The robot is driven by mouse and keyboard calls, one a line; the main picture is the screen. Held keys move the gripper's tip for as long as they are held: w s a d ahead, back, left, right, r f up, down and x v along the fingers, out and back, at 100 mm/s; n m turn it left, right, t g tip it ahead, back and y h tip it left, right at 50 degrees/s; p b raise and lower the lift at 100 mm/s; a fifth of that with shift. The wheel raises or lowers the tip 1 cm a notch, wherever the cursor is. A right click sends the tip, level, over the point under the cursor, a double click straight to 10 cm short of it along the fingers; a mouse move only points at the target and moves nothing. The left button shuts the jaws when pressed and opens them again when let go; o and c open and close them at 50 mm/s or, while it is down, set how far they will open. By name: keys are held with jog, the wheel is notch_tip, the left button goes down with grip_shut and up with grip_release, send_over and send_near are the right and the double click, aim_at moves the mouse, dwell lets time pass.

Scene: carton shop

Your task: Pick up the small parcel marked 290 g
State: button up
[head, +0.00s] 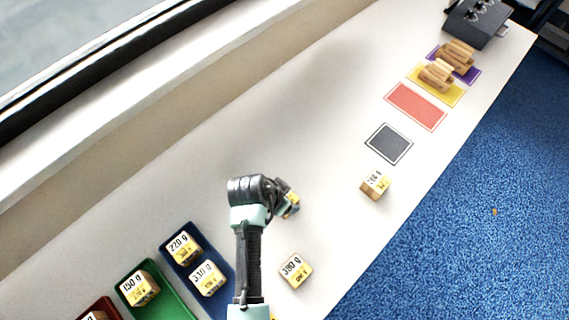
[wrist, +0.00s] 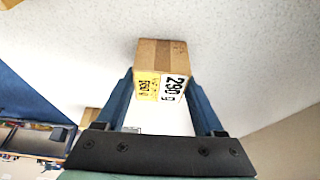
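The small parcel marked 290 g (wrist: 162,56) is a brown box with a yellow and white label. In the wrist view it sits between the fingertips of my gripper (wrist: 161,88), with a finger against each side. My gripper looks shut on it. In the head view my gripper (head: 287,202) is over the middle of the table, and a small part of the parcel (head: 292,204) shows there, mostly hidden by my arm.
A 380 g parcel (head: 296,270) and another parcel (head: 375,184) stand on the white table (head: 330,120). Blue (head: 217,249) and green (head: 172,296) trays with parcels are at lower left. Dark (head: 389,144) and red (head: 416,106) mats are bare; yellow (head: 455,98) and purple (head: 470,75) mats hold wooden items.

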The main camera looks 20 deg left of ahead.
jog(key=c, duration=0.7)
grip_shut()
jog(key=shift+r, duration=0.15)
